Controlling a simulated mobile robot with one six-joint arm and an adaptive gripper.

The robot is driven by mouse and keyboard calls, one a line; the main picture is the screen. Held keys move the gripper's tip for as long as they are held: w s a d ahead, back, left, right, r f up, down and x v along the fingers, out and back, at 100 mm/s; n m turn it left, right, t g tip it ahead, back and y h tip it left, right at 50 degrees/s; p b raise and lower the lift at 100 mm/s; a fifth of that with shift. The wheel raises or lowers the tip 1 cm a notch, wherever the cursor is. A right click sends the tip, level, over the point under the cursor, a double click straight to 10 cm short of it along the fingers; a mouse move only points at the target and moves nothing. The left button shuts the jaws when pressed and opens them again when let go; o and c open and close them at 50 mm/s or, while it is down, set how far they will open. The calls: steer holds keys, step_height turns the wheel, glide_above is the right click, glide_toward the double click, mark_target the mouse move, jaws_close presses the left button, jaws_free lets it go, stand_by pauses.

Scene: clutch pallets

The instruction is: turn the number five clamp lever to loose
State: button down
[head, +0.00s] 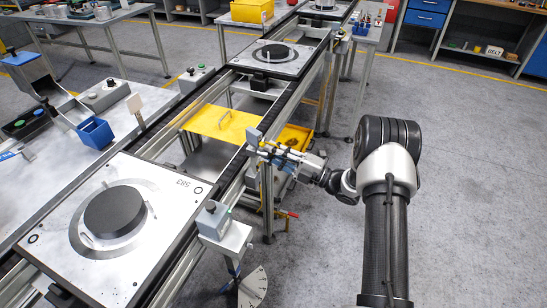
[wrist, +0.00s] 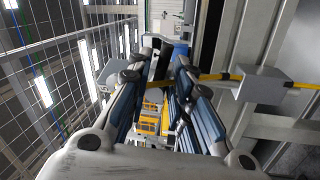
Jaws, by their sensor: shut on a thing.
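My gripper (head: 262,151) is at the outer side of the conveyor frame, beside a small grey box (head: 253,136) on the rail. In the wrist view the gripper (wrist: 158,68) has its two blue-sided fingers drawn close together on a slim part between the tips. It seems to be the clamp lever, but the fingers hide most of it. I cannot read a number on it or tell its setting. A red-tipped handle (head: 292,215) shows lower down on the frame, apart from the gripper.
A pallet (head: 185,243) with a black disc lies on the near conveyor, and another pallet (head: 290,66) lies farther back. A grey box (wrist: 264,90) is right of the fingers. The floor at right is clear.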

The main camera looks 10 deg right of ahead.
steer(key=shift+w+d+r+n, duration=0.1)
steer(key=shift+r+n, duration=0.15)
steer(key=shift+n, duration=0.05)
steer(key=c, duration=1.7)
jaws_free()
steer(key=shift+f, duration=0.1)
steer(key=v, duration=1.2)
